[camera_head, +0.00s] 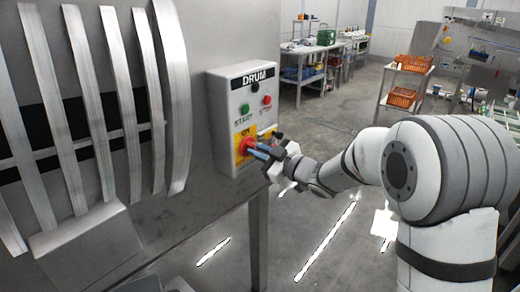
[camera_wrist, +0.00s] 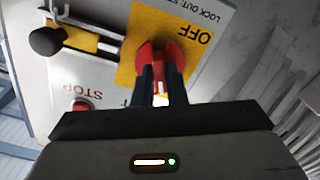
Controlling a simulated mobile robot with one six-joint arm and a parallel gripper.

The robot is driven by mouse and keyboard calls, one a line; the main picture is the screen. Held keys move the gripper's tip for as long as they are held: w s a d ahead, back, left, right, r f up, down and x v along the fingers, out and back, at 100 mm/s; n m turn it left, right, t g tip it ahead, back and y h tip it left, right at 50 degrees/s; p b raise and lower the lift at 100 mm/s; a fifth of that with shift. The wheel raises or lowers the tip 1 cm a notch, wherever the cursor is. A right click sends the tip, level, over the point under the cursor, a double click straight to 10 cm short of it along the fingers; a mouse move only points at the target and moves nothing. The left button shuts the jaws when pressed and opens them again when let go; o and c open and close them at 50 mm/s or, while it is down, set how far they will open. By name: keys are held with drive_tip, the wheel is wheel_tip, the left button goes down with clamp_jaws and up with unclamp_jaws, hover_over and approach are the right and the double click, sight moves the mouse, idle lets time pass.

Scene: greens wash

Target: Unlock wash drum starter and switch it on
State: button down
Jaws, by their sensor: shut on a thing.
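The grey drum control box (camera_head: 225,93) is mounted on the side of the large metal machine. Its yellow plate (camera_head: 237,158) is marked ON in the head view; the wrist view shows OFF and part of a lock-out text on the yellow plate (camera_wrist: 203,25). My gripper (camera_head: 256,150) is shut on the red rotary switch handle (camera_wrist: 147,55), with a finger on each side. A bolt with a black knob (camera_wrist: 47,40) lies beside the plate; I cannot tell whether it engages the switch. The green start button (camera_head: 244,108) and red stop button (camera_head: 267,101) sit above.
The drum's metal slats (camera_head: 90,90) stand left of the box. A metal leg (camera_head: 258,240) stands below it. Behind are a workbench (camera_head: 310,50) and a rack with orange baskets (camera_head: 402,97). The grey floor between is open.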

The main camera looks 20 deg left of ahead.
drive_tip(key=m+p, duration=0.2)
drive_tip(key=m, duration=0.2)
drive_tip(key=shift+m, duration=0.4)
drive_tip(key=shift+a, duration=0.1)
idle(0.3)
drive_tip(key=c, duration=1.5)
unclamp_jaws()
drive_tip(key=shift+f, duration=0.1)
drive_tip(key=b+v, duration=0.2)
drive_tip(key=v, duration=0.5)
drive_tip(key=shift+s+d, duration=0.15)
drive_tip(key=shift+d, duration=0.25)
